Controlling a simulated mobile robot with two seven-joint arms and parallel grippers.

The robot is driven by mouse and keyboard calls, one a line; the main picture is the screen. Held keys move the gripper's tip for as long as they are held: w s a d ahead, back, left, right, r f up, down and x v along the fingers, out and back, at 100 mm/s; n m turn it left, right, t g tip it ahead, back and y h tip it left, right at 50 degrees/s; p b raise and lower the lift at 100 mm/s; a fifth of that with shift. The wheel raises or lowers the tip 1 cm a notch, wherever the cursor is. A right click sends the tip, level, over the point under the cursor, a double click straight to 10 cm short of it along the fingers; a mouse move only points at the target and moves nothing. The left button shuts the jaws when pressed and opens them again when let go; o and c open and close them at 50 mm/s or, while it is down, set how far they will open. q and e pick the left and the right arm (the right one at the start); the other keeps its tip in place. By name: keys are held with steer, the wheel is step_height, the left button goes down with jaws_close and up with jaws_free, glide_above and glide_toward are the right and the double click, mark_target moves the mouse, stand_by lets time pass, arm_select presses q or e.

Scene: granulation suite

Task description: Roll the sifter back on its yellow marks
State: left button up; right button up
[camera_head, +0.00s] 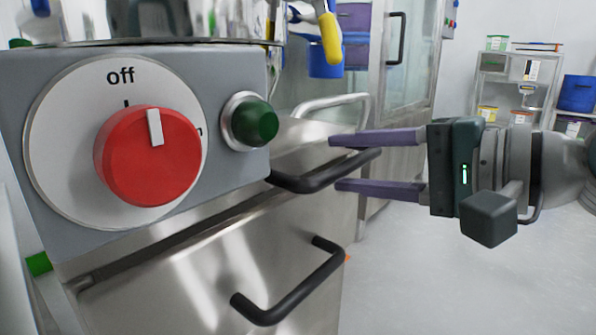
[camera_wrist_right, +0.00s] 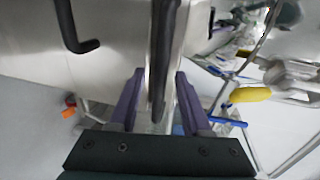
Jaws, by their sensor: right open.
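A steel machine (camera_head: 190,270), which I take to be the sifter, fills the left and middle of the head view. Its grey control box carries a red knob (camera_head: 145,160) on a white dial marked "off" and a green button (camera_head: 254,121). A black bar handle (camera_head: 310,182) juts from its right side. My right gripper (camera_head: 337,163) is open, its purple fingers above and below the end of this handle. In the right wrist view the bar (camera_wrist_right: 160,60) runs between the fingers; contact cannot be told. No yellow floor marks show. My left gripper is out of view.
A second black handle (camera_head: 290,290) sits lower on the steel front. A glass-doored cabinet (camera_head: 408,75) stands behind, and a shelf with tubs (camera_head: 515,75) is at the back right. A yellow grip (camera_head: 331,38) hangs near a blue bucket (camera_head: 324,62). Floor at lower right is clear.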

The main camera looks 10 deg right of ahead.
steer(key=shift+w+a, duration=0.15)
jaws_close()
stand_by(0.4)
stand_by(1.0)
